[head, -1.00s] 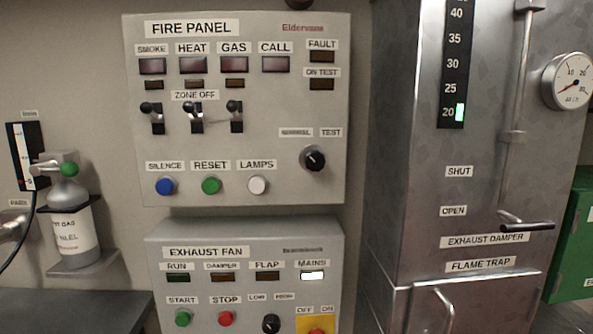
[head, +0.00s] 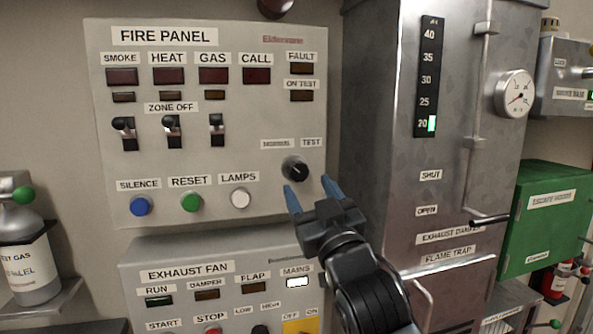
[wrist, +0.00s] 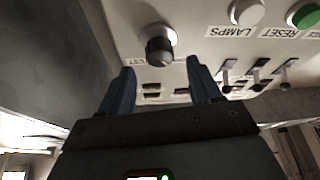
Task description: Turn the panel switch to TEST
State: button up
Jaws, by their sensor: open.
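The panel switch (head: 295,168) is a round black knob on the lower right of the grey fire panel (head: 240,220), under the NORMAL and TEST labels (head: 311,142). Its pointer is hard to read at this size. My gripper (head: 308,190) is in front of the panel, just below the knob, with its two blue fingers apart and empty. In the wrist view the knob (wrist: 159,48) shows beyond and between the open fingers (wrist: 157,85). No contact between fingers and knob is visible.
White LAMPS (head: 240,198), green RESET (head: 191,202) and blue SILENCE (head: 140,206) buttons lie left of the knob. The exhaust fan box (head: 135,255) is below. A steel cabinet (head: 385,150) with a damper handle (head: 488,220) stands to the right.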

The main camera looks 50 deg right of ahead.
aim_at(300, 175)
jog(key=p+x, duration=0.1)
jog(key=x, duration=0.4)
jog(key=shift+w+d+r+p, duration=0.1)
jog(key=shift+w+d+p, duration=0.15)
jog(key=shift+w+p, duration=0.1)
jog(key=c, duration=1)
